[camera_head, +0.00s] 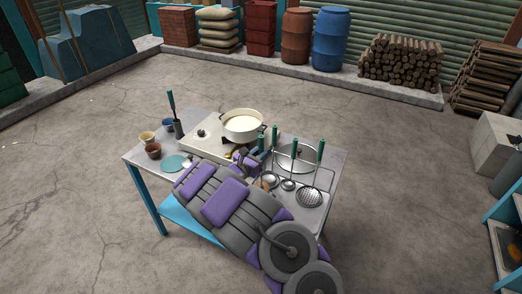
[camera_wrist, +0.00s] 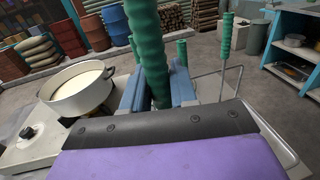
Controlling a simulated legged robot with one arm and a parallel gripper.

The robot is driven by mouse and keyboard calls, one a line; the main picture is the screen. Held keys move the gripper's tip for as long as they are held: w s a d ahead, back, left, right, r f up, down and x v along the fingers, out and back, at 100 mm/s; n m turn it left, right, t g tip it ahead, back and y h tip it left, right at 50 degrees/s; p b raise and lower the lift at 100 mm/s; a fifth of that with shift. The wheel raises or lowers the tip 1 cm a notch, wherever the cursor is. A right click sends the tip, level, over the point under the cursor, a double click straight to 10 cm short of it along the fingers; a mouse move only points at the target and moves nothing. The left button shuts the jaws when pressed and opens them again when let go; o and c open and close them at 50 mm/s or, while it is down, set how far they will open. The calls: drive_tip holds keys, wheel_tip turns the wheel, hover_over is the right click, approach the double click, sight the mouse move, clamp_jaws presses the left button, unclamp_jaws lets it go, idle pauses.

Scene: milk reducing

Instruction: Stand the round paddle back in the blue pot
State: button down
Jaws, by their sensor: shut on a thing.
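My gripper (camera_wrist: 158,92) is shut on a green ribbed handle (camera_wrist: 148,45) that stands near upright between its blue-grey fingers. In the wrist view the tool's lower end is hidden, so I cannot tell whether it is the round paddle. In the head view my gripper (camera_head: 246,160) is beside the milk pan, at the left end of a row of green-handled tools. A small dark blue pot (camera_head: 167,125) stands at the table's back left.
A pan of milk (camera_head: 243,125) sits on the white stove (camera_head: 203,137). Ladles (camera_head: 288,185) and a skimmer (camera_head: 310,197) are at the rack on the right, close to my gripper. Small bowls (camera_head: 153,151) and a teal disc (camera_head: 175,163) occupy the left side.

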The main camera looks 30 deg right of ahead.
drive_tip(key=shift+f+b, duration=1)
drive_tip(key=shift+f, duration=1.4)
drive_tip(key=c, duration=0.8)
unclamp_jaws()
drive_tip(key=p+v, duration=0.2)
drive_tip(key=v, duration=1.5)
drive_tip(key=shift+a+f, duration=0.2)
drive_tip(key=shift+a, duration=0.05)
drive_tip(key=p+v, duration=0.4)
drive_tip(key=v, duration=0.5)
